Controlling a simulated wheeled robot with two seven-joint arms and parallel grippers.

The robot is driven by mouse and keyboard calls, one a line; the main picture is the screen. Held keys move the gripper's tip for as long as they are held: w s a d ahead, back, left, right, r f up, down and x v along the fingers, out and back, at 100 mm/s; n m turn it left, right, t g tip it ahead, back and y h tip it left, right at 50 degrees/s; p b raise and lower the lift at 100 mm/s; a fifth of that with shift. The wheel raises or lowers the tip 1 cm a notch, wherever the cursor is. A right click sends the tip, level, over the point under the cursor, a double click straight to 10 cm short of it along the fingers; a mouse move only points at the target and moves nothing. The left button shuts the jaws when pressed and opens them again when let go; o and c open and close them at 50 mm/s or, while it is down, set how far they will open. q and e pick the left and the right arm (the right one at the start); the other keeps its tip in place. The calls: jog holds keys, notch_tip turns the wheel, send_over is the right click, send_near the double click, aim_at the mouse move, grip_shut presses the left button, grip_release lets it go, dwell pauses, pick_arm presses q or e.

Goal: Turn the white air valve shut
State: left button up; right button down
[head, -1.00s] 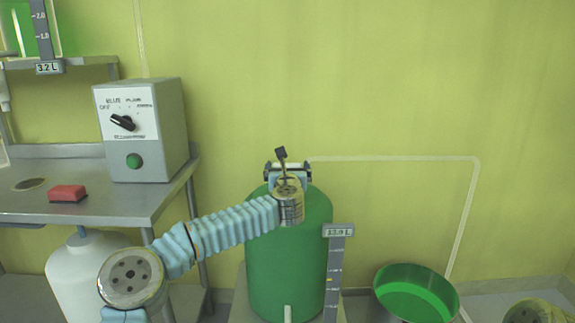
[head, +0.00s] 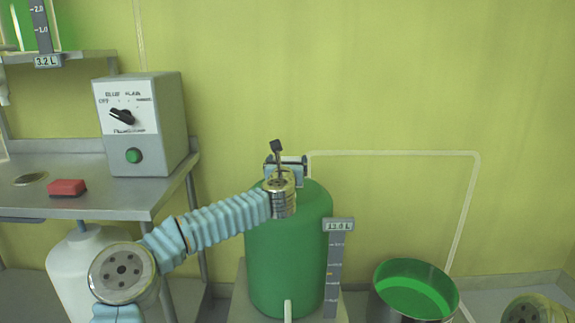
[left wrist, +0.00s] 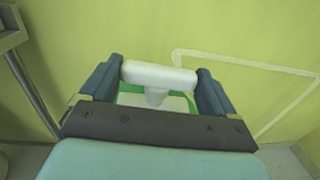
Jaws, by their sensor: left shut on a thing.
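The white air valve's handle (left wrist: 160,76) is a bar on a short stem, seen in the left wrist view above a green vessel. My left gripper (left wrist: 160,79) has a dark finger against each end of the bar and is shut on it. In the head view my left gripper (head: 286,162) is at the top of the large green vessel (head: 288,250), with my wrist in front. The valve is mostly hidden there. My right gripper is not in view.
A grey control box (head: 140,125) with a black knob and green button stands on the metal bench (head: 110,206) at left, near a red block (head: 67,188). An open metal pot (head: 415,292) of green liquid stands right of the vessel. A pale pipe (head: 400,153) runs along the wall.

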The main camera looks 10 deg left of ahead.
pick_arm(q)
jog(key=shift+a+f+m+h+b, duration=0.1)
jog(key=shift+a+m+h+b, duration=0.2)
jog(key=shift+m+h, duration=0.6)
jog(key=m+h, duration=0.1)
jog(key=h, duration=0.2)
jog(key=shift+a, duration=0.1)
jog(key=m+h+p, duration=0.1)
jog(key=h, duration=0.1)
jog(key=m+g+h+p, duration=0.1)
jog(key=m+h+p, duration=0.1)
jog(key=shift+w+a+r, duration=0.1)
jog(key=shift+a+r, duration=0.05)
jog(key=shift+r, duration=0.25)
jog(key=m+g+h+p, duration=0.1)
jog(key=m+g+h, duration=0.1)
jog(key=shift+h, duration=0.4)
jog(key=shift+w+a+f+m+g+h+p, duration=0.1)
jog(key=shift+m+g+h+p, duration=0.1)
jog(key=shift+m+g+h, duration=0.25)
jog(key=shift+w+a+f+m+g+h+p, duration=0.1)
jog(key=shift+m+g+h+p, duration=0.2)
jog(key=shift+h, duration=0.25)
jog(key=shift+f+m+g+h, duration=0.1)
jog(key=shift+m+g+h, duration=1.05)
jog(key=shift+g+h, duration=0.1)
jog(key=shift+m+g+h, duration=0.35)
jog(key=shift+m+g, duration=0.15)
jog(key=shift+g, duration=0.1)
